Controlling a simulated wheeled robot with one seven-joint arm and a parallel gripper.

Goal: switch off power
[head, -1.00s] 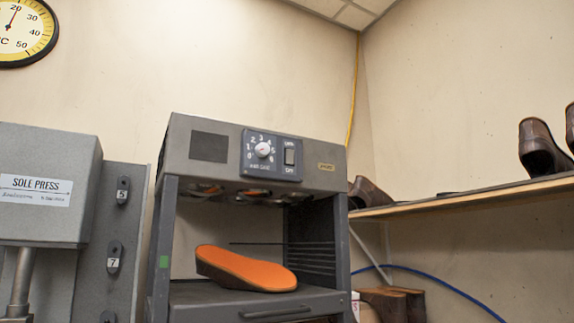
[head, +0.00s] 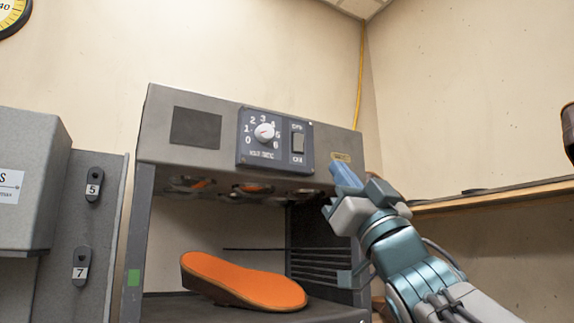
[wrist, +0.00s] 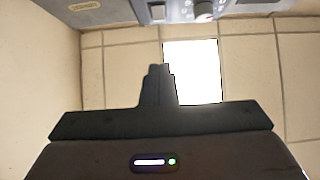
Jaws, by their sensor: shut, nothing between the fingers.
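The power switch (head: 298,143) is a grey rocker on the dark control panel (head: 250,160) of the grey machine, right of a white dial (head: 265,132). Small lettering sits above and below it, too blurred to read surely. My gripper (head: 342,172) is at the machine's right front corner, right of and below the switch, apart from it. Its fingers are closed and empty. In the wrist view my gripper (wrist: 159,70) points toward the panel at the top edge, where the switch (wrist: 158,12) and the dial (wrist: 203,10) show.
An orange sole (head: 243,281) lies in the open bay under the panel. A grey press (head: 30,185) stands at left, and a wooden shelf (head: 500,195) is at right behind my arm. The space in front of the panel looks clear.

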